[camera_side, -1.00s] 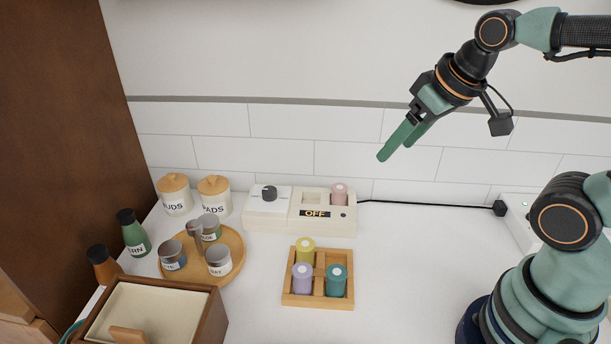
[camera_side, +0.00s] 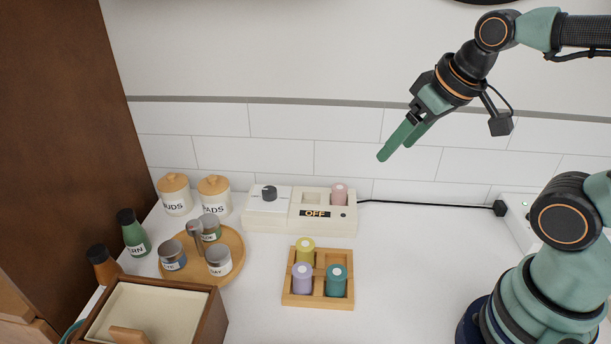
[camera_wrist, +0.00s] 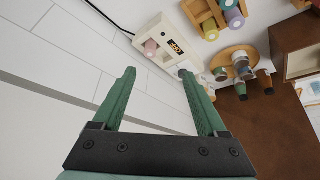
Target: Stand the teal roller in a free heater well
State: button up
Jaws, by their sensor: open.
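The teal roller (camera_side: 336,281) stands in the front right compartment of a wooden tray (camera_side: 318,304) on the counter, in the side view. A lilac roller (camera_side: 302,279) stands to its left and a yellow-green roller (camera_side: 305,249) behind. The cream heater (camera_side: 299,217) stands behind the tray, its display reading OFF. A pink roller (camera_side: 339,194) is in its right well; the well to the left of it (camera_side: 313,197) looks empty. My gripper (camera_side: 393,149) is open and empty, high above and to the right of the heater. In the wrist view the heater (camera_wrist: 150,22) lies beyond my fingers (camera_wrist: 157,82).
A round wooden tray (camera_side: 235,272) with several tins and a handle stands left of the heater. Two lidded jars (camera_side: 175,195), two bottles (camera_side: 133,233) and a wooden box (camera_side: 205,320) are further left. A black cord (camera_side: 430,204) runs right along the wall.

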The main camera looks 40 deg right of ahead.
dwell(0.3)
jog(key=shift+o, duration=0.5)
jog(key=n+g, duration=0.6)
jog(key=n, duration=1.2)
send_over(337, 271)
notch_tip(337, 271, down, 10)
notch_tip(337, 271, down, 12)
jog(key=shift+r, duration=0.15)
